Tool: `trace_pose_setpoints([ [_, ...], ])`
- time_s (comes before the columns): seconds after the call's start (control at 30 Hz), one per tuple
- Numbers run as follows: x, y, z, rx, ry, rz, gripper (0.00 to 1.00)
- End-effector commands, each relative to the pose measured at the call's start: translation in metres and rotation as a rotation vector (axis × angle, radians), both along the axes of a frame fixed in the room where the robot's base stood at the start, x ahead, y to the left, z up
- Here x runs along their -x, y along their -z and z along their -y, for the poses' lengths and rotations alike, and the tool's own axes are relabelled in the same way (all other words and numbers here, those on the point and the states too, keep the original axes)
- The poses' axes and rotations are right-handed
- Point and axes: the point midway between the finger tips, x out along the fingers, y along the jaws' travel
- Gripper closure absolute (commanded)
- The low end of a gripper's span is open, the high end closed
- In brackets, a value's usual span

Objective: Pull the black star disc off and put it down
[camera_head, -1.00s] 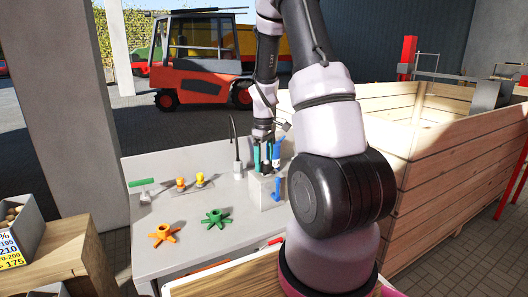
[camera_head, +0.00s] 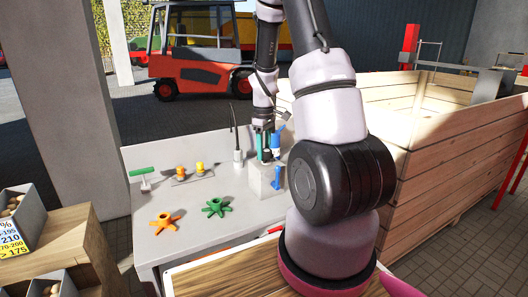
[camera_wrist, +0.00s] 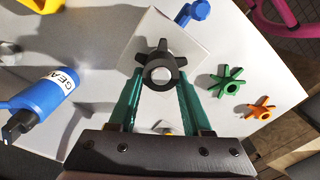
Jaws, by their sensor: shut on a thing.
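The black star disc (camera_wrist: 159,54) shows in the wrist view between the two teal fingers of my gripper (camera_wrist: 161,88), with a round hub facing the camera. The fingers are shut on its sides. Behind it is the pale square top of the grey block (camera_wrist: 192,42), which stands on the bench in the head view (camera_head: 268,182). In the head view my gripper (camera_head: 264,148) points down over this block, and the disc is too hidden there to make out. I cannot tell whether the disc still touches the block or its post.
A green star disc (camera_head: 215,206) and an orange star disc (camera_head: 165,222) lie on the grey bench (camera_head: 190,239). A blue labelled bottle (camera_wrist: 48,100) is close to my gripper. A blue part (camera_head: 277,178) sits at the block's side. The bench front between is clear.

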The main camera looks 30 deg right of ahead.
Motion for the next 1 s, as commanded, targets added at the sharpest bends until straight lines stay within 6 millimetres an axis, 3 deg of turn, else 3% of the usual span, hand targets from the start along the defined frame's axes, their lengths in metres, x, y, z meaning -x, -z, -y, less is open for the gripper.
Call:
trace_pose_setpoints([
  [1.0, 0.000, -0.036, 0.000, 0.000, 0.000, 0.001, 1.00],
])
